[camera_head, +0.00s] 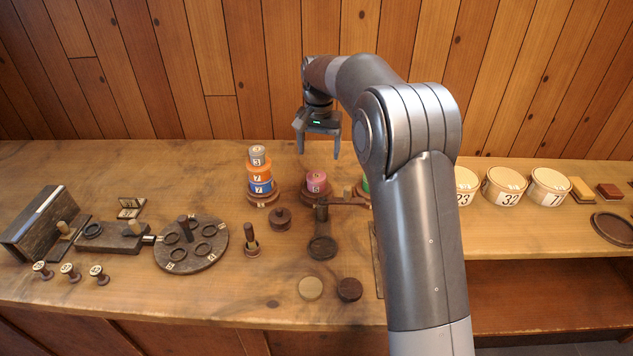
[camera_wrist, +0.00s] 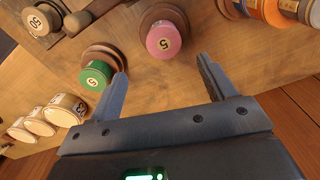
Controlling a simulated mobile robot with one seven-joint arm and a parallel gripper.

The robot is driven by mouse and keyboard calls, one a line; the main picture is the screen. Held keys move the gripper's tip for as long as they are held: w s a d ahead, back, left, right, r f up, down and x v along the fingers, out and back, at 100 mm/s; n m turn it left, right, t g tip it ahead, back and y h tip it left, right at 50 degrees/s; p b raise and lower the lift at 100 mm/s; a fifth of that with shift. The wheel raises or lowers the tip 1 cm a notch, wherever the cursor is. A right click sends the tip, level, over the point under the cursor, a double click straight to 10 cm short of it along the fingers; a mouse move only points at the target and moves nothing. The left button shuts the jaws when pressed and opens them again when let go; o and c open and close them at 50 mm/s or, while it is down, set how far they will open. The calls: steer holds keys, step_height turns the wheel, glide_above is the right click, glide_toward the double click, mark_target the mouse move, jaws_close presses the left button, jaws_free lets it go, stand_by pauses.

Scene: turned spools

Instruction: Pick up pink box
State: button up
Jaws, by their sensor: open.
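The pink box (camera_head: 316,180) is a small round pink piece marked 5, on a dark turned wooden base on the table. The wrist view shows it too (camera_wrist: 162,42), with its pale pink top facing the camera. My gripper (camera_head: 318,150) is above and behind it, pointing down. In the wrist view my gripper (camera_wrist: 163,68) has its two fingers spread wide, with nothing between them. The pink box lies beyond the fingertips, roughly in line with the gap, and is not touched.
A stack of orange, blue and grey round boxes (camera_head: 259,172) stands left of the pink box. A green round box (camera_wrist: 96,75) stands on its other side, mostly hidden by my arm in the head view. A dark wooden arm fixture (camera_head: 340,201) is in front. White numbered tubs (camera_head: 503,186) stand right.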

mark_target(317, 175)
step_height(317, 175, down, 6)
steer(key=shift+r, duration=0.25)
steer(key=shift+w+a+f, duration=0.1)
steer(key=shift+a+f, duration=0.05)
steer(key=shift+f, duration=1.2)
steer(key=shift+a+f, duration=0.15)
steer(key=shift+f, duration=1.2)
steer(key=shift+c, duration=0.4)
steer(key=c, duration=1)
steer(key=shift+r, duration=0.15)
